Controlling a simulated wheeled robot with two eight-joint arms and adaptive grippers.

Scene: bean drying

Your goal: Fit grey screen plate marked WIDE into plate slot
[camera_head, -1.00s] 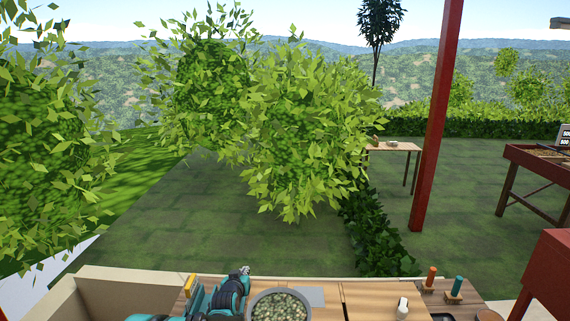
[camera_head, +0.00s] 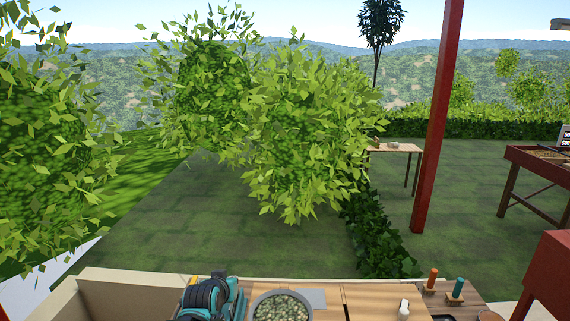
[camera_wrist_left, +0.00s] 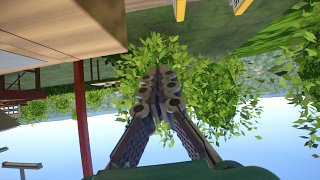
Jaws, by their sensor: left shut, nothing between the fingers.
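A flat grey plate-like piece (camera_head: 312,298) lies on the wooden bench beside the bowl in the head view. No WIDE marking can be read on it, so I cannot tell whether it is the screen plate. I cannot make out a plate slot. My left arm shows at the bottom, left of the bowl, in the head view, with its fingertips not clear there. In the left wrist view my left gripper (camera_wrist_left: 158,92) is shut and empty, with its fingers together against leaves and sky. My right gripper is not in view.
A grey bowl of beans (camera_head: 281,306) stands on the bench (camera_head: 372,300). A white bottle (camera_head: 403,308) and orange and teal handled tools (camera_head: 432,280) are to its right. A red post (camera_head: 437,120) rises beyond. Yellow parts (camera_wrist_left: 180,10) show in the wrist view.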

